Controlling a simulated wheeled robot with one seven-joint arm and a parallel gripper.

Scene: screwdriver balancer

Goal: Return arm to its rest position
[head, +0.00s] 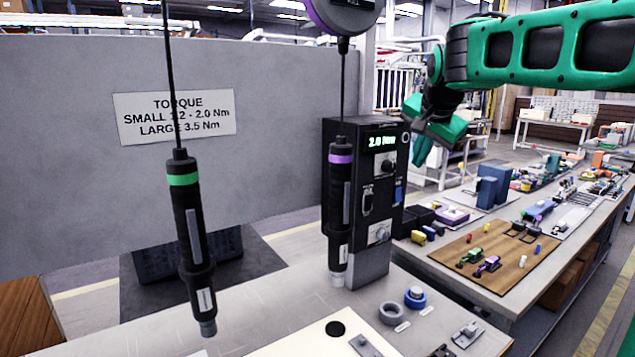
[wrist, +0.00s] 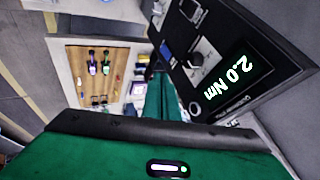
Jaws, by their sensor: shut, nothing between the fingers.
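My green arm reaches in from the upper right in the head view. My gripper (head: 418,152) hangs in the air just right of the black torque controller (head: 352,170), whose display reads 2.0 Nm. It is shut and holds nothing. In the wrist view the green fingers (wrist: 165,98) show together, with the controller (wrist: 225,75) close on the right side. I cannot tell the exact gap between gripper and controller.
A green-banded screwdriver (head: 191,235) and a purple-banded screwdriver (head: 340,205) hang on cables over the near bench. A sign (head: 175,116) is on the grey panel. A wooden board (head: 485,255) with small parts lies on the right-hand bench. The aisle floor at right is clear.

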